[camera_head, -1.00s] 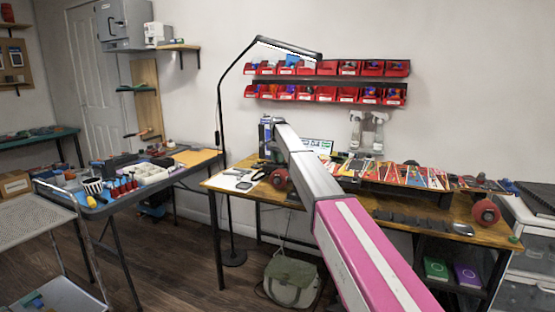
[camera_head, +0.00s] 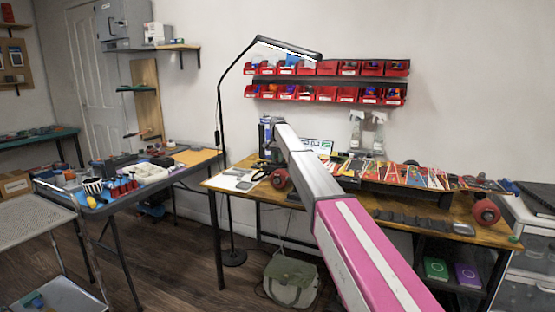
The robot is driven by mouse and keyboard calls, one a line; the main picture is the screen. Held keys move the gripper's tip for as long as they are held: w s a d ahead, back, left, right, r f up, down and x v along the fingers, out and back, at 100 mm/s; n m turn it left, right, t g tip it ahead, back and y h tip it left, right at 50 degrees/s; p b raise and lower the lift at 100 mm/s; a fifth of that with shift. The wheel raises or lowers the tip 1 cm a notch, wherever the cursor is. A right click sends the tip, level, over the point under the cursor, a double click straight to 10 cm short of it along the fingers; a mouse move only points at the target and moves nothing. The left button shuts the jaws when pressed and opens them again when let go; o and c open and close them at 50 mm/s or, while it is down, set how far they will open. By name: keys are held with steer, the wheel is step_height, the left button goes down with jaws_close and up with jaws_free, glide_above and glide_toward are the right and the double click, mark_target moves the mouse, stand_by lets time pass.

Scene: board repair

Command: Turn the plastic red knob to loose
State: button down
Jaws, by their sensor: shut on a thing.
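My pink and grey arm (camera_head: 355,240) reaches from the lower right up over the workbench (camera_head: 222,181). Its far end bends out of sight near the bench's back, and my gripper is hidden behind it. A round red part (camera_head: 280,178) shows just left of the arm. A second round red part (camera_head: 486,212) sits at the right end of the bench. Both look like wheels, and I cannot tell whether either is the red knob. No clear knob shows, so how it is turned cannot be seen.
A raised shelf of colourful flat pieces (camera_head: 425,177) stands on the bench. Red bins (camera_head: 325,93) hang on the wall. A black lamp (camera_head: 219,130) rises left of the bench. A side table of tools (camera_head: 110,205) stands left. A green bag (camera_head: 292,280) lies below.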

steer(key=n, duration=1.1)
steer(key=shift+n, duration=1.9)
steer(key=c, duration=1.3)
jaws_free()
steer(key=shift+o, duration=0.2)
steer(key=shift+r, duration=0.15)
step_height(320, 180, up, 11)
steer(key=shift+f, duration=0.2)
